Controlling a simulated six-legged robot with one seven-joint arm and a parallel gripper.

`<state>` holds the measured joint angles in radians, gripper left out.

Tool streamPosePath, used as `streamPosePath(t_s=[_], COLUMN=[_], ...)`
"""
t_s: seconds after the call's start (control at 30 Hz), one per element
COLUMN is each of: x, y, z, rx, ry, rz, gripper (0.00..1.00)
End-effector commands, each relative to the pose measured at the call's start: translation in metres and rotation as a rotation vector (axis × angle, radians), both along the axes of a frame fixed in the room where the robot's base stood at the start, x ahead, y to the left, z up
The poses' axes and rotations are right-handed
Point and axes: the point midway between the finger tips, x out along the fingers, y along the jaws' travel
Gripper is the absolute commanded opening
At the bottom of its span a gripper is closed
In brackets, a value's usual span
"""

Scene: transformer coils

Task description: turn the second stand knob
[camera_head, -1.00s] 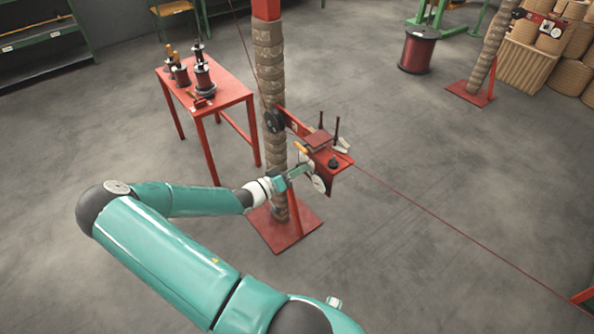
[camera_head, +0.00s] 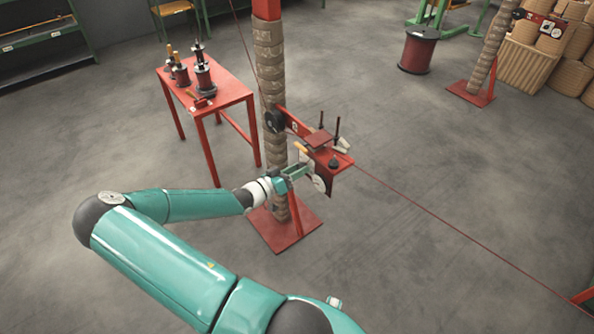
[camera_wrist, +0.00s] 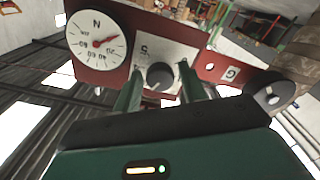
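The stand is a wrapped post (camera_head: 270,70) with a red bracket (camera_head: 335,177) on its right side. In the wrist view its red panel carries a round white dial (camera_wrist: 97,40) marked N with a red needle, seen tilted. Beside the dial is a pale plate with a dark round knob (camera_wrist: 160,76). My gripper (camera_head: 308,170) is at the bracket, close to the post. In the wrist view the two green fingers of my gripper (camera_wrist: 160,82) stand either side of the knob, open, with a small gap showing on each side. The knob is not discernible in the head view.
A red table (camera_head: 228,92) with several spools stands left of the post. A thin red wire (camera_head: 430,215) runs from the bracket to lower right. A second stand (camera_head: 483,75) and a large red spool (camera_head: 418,52) are at the back right. Floor in front is clear.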

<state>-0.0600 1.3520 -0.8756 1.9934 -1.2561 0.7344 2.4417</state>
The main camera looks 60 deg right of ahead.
Motion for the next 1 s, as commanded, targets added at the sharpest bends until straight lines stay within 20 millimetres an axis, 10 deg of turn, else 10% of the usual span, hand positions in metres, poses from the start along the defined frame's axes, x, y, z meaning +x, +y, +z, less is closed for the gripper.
streamPosePath(t_s=[0.47, 1.0], x=[0.006, 0.055], y=[0.010, 0.106], z=[0.000, 0.000], rx=[0.001, 0.002], ry=[-0.002, -0.002], rz=[0.001, 0.002], gripper=[0.50, 0.50])
